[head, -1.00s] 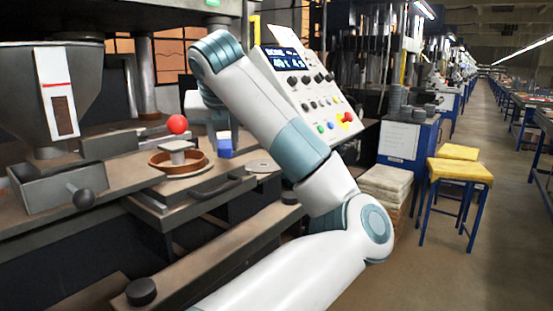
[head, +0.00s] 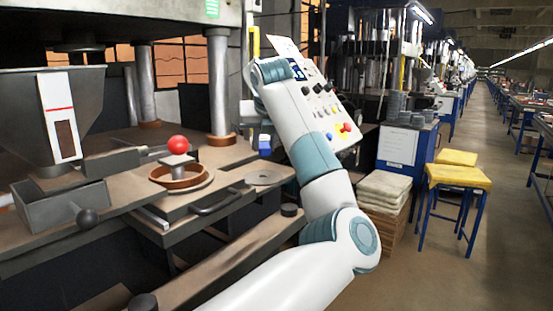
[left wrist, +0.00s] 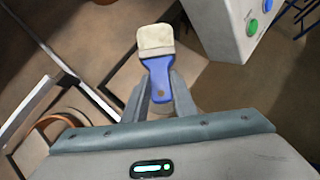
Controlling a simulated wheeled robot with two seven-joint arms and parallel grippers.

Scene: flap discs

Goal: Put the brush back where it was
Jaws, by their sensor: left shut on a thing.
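The brush has a blue handle (left wrist: 158,78) and pale cream bristles (left wrist: 155,38). In the left wrist view the two grey fingers of my left gripper (left wrist: 161,92) are shut on the handle, and the bristles point away from the palm. In the head view a small blue patch of the brush (head: 264,144) shows beside my left arm, above the bench behind the flat disc. The arm hides most of the gripper there. My right gripper is not in view.
The hopper (head: 35,110), a steel column (head: 218,85) and the control panel (head: 320,105) stand around the work area.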

